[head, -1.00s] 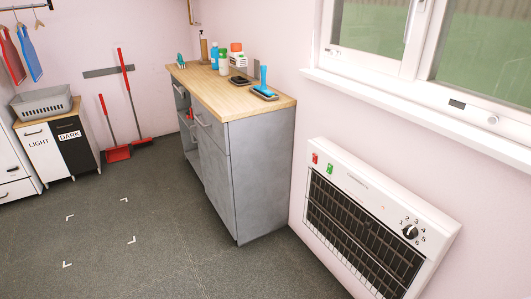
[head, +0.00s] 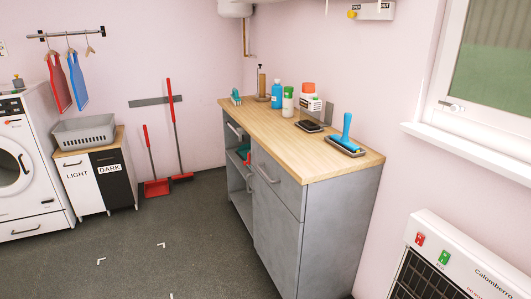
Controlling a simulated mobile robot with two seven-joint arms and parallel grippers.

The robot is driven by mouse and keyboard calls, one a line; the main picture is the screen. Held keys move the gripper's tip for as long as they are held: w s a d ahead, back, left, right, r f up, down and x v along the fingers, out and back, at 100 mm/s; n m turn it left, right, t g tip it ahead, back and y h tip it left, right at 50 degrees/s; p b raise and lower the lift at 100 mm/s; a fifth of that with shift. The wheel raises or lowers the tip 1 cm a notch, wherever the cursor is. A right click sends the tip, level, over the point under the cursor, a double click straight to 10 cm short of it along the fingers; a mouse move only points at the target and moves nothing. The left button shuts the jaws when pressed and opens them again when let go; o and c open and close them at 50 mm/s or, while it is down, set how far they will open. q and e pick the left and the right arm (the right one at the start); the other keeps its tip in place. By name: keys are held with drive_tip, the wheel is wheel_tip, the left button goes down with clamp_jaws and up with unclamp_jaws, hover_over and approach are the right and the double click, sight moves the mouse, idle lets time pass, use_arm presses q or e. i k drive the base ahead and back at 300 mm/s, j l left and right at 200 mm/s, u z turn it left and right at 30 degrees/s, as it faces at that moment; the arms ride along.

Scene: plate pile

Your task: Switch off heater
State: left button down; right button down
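The white wall heater (head: 465,264) is at the lower right of the head view, cut off by the picture's edges. Its top left part shows, with a red switch (head: 420,239) and a green switch (head: 444,257) side by side above a dark grille. Its numbered dial is out of view now. Whether the switches are on or off is too small to tell. Neither of my grippers is in view.
A grey cabinet (head: 315,232) with a wooden top holding bottles and brushes stands left of the heater. A washing machine (head: 18,165), a LIGHT/DARK hamper (head: 90,185) and red brooms (head: 174,130) are further left. The dark floor (head: 190,245) is clear in front.

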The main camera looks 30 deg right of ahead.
sight(420, 238)
drive_tip(key=i+j+z, duration=0.1)
drive_tip(key=i+z, duration=0.25)
drive_tip(key=i+j+z, duration=0.25)
drive_tip(key=i+z, duration=0.15)
drive_tip(key=i, duration=0.15)
drive_tip(key=i+j+z, duration=0.15)
drive_tip(key=z, duration=0.25)
drive_tip(key=i+j+z, duration=0.4)
drive_tip(key=j+z, duration=0.2)
drive_tip(key=z, duration=0.2)
drive_tip(key=i+j+z, duration=0.2)
drive_tip(key=j+z, duration=0.65)
drive_tip(key=j, duration=0.3)
drive_tip(key=i, duration=0.05)
